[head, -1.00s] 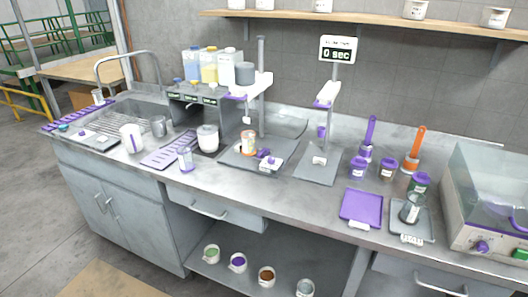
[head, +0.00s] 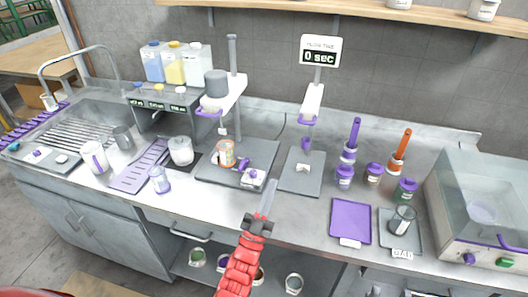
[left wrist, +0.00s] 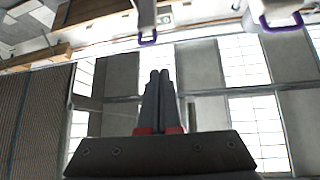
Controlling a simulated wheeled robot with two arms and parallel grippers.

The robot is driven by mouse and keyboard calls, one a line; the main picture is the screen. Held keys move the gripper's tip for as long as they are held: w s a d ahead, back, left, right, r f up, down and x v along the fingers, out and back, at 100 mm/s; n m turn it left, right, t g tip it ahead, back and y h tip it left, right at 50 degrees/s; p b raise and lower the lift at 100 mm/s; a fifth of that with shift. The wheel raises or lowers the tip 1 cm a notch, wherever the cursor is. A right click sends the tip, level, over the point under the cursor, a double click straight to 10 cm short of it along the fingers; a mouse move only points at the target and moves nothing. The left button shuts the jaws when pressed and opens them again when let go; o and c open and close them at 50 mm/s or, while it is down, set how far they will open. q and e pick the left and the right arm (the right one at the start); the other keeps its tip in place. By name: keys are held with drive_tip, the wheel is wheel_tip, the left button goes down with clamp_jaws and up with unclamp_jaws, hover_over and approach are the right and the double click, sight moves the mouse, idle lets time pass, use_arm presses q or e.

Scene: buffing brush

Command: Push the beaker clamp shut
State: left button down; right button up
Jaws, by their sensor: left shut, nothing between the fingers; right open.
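The stirring stand's grey base (head: 262,153) carries an orange-and-white beaker (head: 225,153). Small purple parts that look like the beaker clamp (head: 243,164) sit just right of the beaker, by a white block (head: 254,179). Whether the clamp is open or shut is too small to tell. My left gripper (head: 268,189) reaches up from the bottom on its red arm, its shut, empty fingers appearing just right of and below the white block. I cannot tell whether it touches anything. Its shut fingers also show in the left wrist view (left wrist: 160,75). My right gripper is not in view.
A second grey stand plate (head: 302,177) lies to the right, beyond it a purple mat (head: 350,222) and several purple-lidded jars. A white mug (head: 181,151) and a purple rack (head: 142,168) stand left. The counter front between gripper and mat is clear.

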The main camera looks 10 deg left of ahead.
use_arm(q)
drive_tip(key=w+d+f+g+y, duration=0.1)
drive_tip(key=w+f+g+y, duration=0.3)
drive_tip(key=w, duration=0.6)
drive_tip(key=w+f+g+y, duration=0.15)
drive_tip(key=w+g, duration=0.35)
drive_tip(key=w, duration=0.6)
drive_tip(key=s+a+r+n+g+y, duration=0.4)
drive_tip(key=s+a+n+g+y, duration=0.1)
drive_tip(key=g, duration=0.6)
drive_tip(key=s+a+y, duration=0.1)
drive_tip(key=s+a, duration=0.1)
drive_tip(key=shift+s+a+r+n+g, duration=0.15)
drive_tip(key=shift+s+a+n+g, duration=0.05)
drive_tip(key=shift+s+n+g, duration=0.2)
drive_tip(key=shift+p, duration=0.3)
